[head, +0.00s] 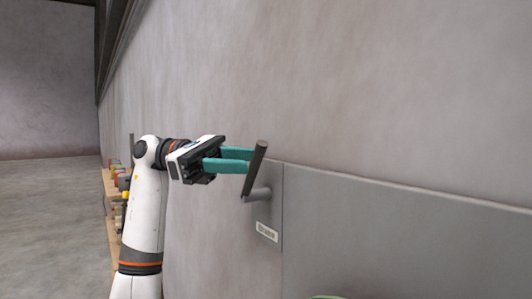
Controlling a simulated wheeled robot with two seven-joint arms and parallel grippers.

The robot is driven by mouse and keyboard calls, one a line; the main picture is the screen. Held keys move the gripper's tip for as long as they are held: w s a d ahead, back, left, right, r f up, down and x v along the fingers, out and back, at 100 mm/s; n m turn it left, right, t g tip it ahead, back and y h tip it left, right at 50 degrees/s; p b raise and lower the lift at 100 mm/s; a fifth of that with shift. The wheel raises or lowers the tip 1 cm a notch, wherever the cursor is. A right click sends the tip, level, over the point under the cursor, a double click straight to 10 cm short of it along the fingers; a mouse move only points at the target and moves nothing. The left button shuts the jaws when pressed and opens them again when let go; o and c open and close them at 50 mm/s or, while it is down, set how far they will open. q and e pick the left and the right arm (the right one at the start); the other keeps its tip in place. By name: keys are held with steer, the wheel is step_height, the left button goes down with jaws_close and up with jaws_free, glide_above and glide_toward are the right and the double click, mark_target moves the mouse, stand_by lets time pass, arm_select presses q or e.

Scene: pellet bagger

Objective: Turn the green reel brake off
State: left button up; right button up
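A dark grey lever handle (256,170) stands tilted on a short grey shaft (258,194) that comes out of a grey panel (275,209). I take it to be the reel brake lever; no green shows on it. My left gripper (249,162) comes in from the left, its two teal fingers level and a little apart. Their tips reach the upper part of the handle, which covers their ends. I cannot tell whether they touch it, but they do not look closed around it. My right gripper is not in view.
A small label (267,232) sits on the panel below the lever. The edge of something green (328,297) shows at the bottom. Grey wall (400,90) fills the back. Shelves with small items (112,185) stand far left behind my arm; open floor (50,220) lies beyond.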

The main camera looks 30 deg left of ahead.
arm_select(q)
steer(key=d, duration=0.1)
steer(key=d+p, duration=0.1)
steer(key=d, duration=0.3)
steer(key=shift+w+d, duration=0.15)
steer(key=shift+w, duration=0.15)
steer(key=shift+r, duration=0.1)
steer(key=c, duration=0.6)
jaws_close()
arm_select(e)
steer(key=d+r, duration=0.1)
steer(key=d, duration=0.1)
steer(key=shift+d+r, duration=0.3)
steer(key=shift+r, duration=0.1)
